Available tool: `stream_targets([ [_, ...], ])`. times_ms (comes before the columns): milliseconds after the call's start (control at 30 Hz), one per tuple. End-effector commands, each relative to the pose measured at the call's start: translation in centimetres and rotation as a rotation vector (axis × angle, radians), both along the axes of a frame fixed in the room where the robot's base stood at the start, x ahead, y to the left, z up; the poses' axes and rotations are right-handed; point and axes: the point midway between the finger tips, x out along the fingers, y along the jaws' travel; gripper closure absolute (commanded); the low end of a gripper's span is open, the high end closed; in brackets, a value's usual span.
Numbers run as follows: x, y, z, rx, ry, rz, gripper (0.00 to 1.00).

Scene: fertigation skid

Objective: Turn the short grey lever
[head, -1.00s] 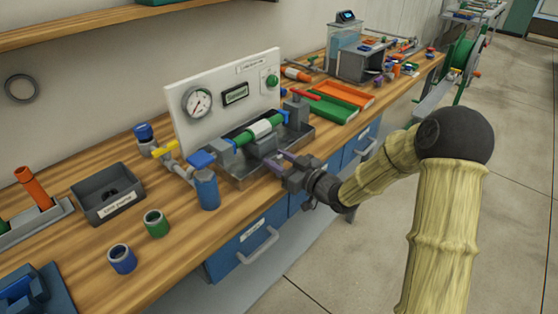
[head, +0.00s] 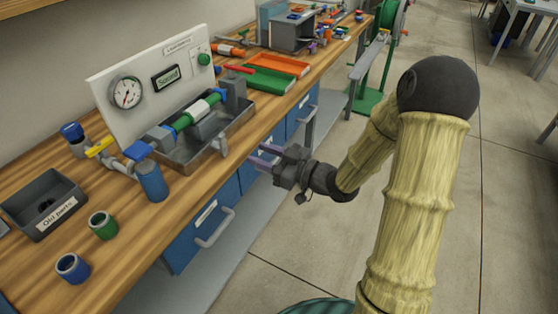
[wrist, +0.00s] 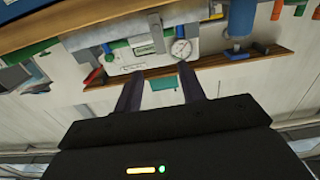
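A short light-grey lever-like piece (head: 221,145) stands at the front side of the metal drip tray (head: 190,164), below the pipe run with green nuts and a white sleeve (head: 198,110). I cannot tell its exact turn angle. A similar grey piece shows in the wrist view (wrist: 156,30), beyond the fingers. My gripper (head: 264,156) is in front of the bench edge, to the right of the lever and apart from it. In the wrist view its two dark fingers (wrist: 160,88) are spread with nothing between them.
A blue handle (head: 138,150), a yellow handle (head: 98,148) and a red lever (head: 236,69) are near the tray. A gauge panel (head: 150,85) stands behind. Drawer handles (head: 215,230) stick out below the bench edge.

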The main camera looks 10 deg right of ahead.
Motion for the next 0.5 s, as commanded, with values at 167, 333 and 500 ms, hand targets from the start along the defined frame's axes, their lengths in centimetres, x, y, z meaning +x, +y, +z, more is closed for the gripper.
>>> stream_targets([
  [167,-1.9,-2.6,0.0,-0.001,0.001,-0.004,0.6],
  [333,-2.7,-3.4,0.0,0.001,0.001,-0.001,0.6],
  [500,-2.8,-3.5,0.0,0.001,0.001,0.001,0.6],
])
